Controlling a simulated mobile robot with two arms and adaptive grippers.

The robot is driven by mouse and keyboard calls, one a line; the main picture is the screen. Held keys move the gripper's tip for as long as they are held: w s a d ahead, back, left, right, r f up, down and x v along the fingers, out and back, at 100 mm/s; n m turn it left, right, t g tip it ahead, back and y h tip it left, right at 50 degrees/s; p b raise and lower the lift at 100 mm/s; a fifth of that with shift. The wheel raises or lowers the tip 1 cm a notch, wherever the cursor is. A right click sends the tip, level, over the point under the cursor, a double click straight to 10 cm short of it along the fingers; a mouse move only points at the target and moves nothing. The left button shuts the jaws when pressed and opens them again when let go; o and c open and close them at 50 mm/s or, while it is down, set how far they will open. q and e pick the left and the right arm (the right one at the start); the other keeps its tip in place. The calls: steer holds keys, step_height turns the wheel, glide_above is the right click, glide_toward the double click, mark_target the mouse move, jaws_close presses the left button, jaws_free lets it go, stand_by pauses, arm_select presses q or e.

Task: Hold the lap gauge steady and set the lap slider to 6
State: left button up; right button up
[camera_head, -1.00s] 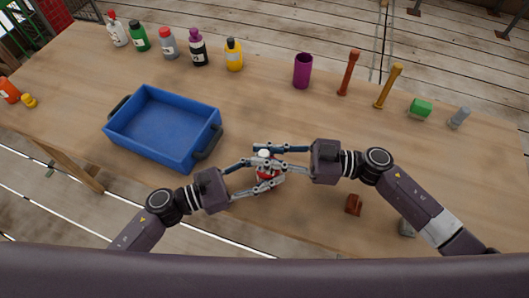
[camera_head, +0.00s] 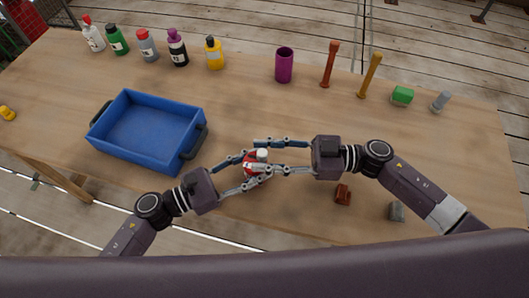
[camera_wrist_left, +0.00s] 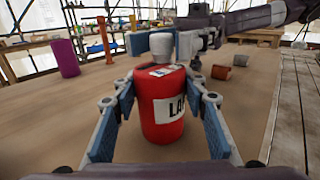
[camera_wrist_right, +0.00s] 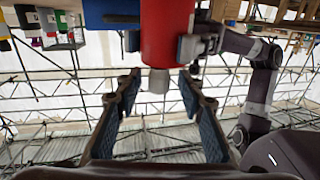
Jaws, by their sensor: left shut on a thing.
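The lap gauge is a red cylinder (camera_head: 250,163) with a white cap, its label partly reading "LA". In the left wrist view the gauge (camera_wrist_left: 161,105) stands between the fingers of my left gripper (camera_head: 255,167), which is shut on its sides. The gauge leans with its white cap (camera_wrist_left: 162,45) toward my right gripper (camera_head: 259,157). In the right wrist view the cap (camera_wrist_right: 158,80) points in between the right fingers, which are open with space on both sides. I cannot make out a slider or any reading.
A blue tray (camera_head: 119,156) stands left of the grippers. Several bottles line the back left. A purple cup (camera_head: 284,66), two upright tools, a green block (camera_head: 402,95) and a grey piece (camera_head: 440,101) are at the back right. A brown block (camera_head: 342,194) and grey block (camera_head: 397,211) lie front right.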

arm_select(q)
steer(key=shift+d, duration=0.1)
arm_select(e)
steer(key=s+d, duration=0.1)
steer(key=d, duration=1.1)
arm_select(q)
steer(key=o, duration=1.3)
